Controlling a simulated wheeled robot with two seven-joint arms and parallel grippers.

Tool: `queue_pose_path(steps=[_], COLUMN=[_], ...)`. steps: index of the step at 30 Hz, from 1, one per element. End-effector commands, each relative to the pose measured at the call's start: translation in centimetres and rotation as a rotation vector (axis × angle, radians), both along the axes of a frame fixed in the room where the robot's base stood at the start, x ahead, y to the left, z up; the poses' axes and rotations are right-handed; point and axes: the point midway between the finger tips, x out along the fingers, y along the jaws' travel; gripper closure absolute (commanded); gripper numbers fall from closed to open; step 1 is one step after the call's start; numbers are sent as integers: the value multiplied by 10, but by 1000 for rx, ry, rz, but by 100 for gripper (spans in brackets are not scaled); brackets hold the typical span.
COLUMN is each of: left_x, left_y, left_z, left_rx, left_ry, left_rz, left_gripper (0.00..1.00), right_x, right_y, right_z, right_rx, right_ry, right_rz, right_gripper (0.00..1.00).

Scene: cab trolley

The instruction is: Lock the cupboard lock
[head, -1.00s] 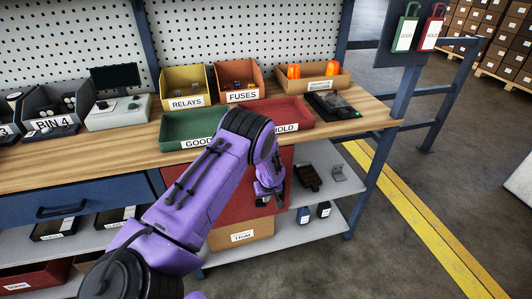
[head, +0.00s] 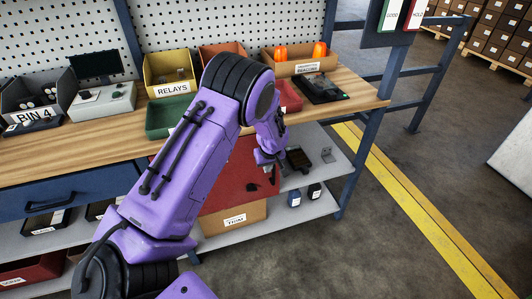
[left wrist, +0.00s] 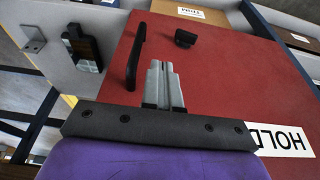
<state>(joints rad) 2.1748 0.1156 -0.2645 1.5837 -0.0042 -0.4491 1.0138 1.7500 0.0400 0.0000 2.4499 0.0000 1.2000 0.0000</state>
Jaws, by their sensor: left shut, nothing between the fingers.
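The cupboard is a red box under the bench, and its red front (head: 235,185) shows partly behind my left arm. In the left wrist view its red face (left wrist: 225,75) fills the middle. A long black bar handle (left wrist: 136,56) and a short black lock knob (left wrist: 184,38) stand out from it. My left gripper (left wrist: 162,68) is shut and empty. Its fingertips point toward the space between handle and knob, and I see no clear contact. In the head view my left gripper (head: 270,162) is at the cupboard's right side. My right gripper is not in view.
A red tray labelled HOLD (head: 290,95) and a green tray (head: 165,115) sit on the bench above. A lower shelf (head: 318,210) holds small dark items and a cardboard box (head: 235,218). A blue bench leg (head: 352,180) stands to the right, with open floor beyond.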

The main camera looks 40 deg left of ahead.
Motion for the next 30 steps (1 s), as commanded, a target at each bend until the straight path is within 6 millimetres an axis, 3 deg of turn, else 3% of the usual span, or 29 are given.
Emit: queue_pose_path(steps=[1,3,5,6,9,12,15,18,20,30], left_x=[-12,-38,-74,-103,-180,-251,-299,-324,-330,-330], left_y=[-10,-30,-54,-69,-100,-116,-121,-122,-121,-121], left_z=[-19,-55,-90,-112,-144,-149,-140,-130,-128,-127], left_rx=[-14,-39,-58,-63,-39,19,81,124,136,141], left_ry=[9,4,-5,-13,-28,-25,-12,-3,-1,-4], left_rz=[-21,-72,-127,-167,-254,-326,-382,-414,-421,-423], left_gripper=[100,100,100,100,100,100,100,100,100,100], right_x=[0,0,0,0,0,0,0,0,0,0], right_y=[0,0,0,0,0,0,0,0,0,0], right_z=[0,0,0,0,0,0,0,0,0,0], right_rx=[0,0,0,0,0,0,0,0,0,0], right_ry=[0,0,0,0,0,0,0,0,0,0], right_rz=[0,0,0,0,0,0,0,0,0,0], right_gripper=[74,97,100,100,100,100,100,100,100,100])
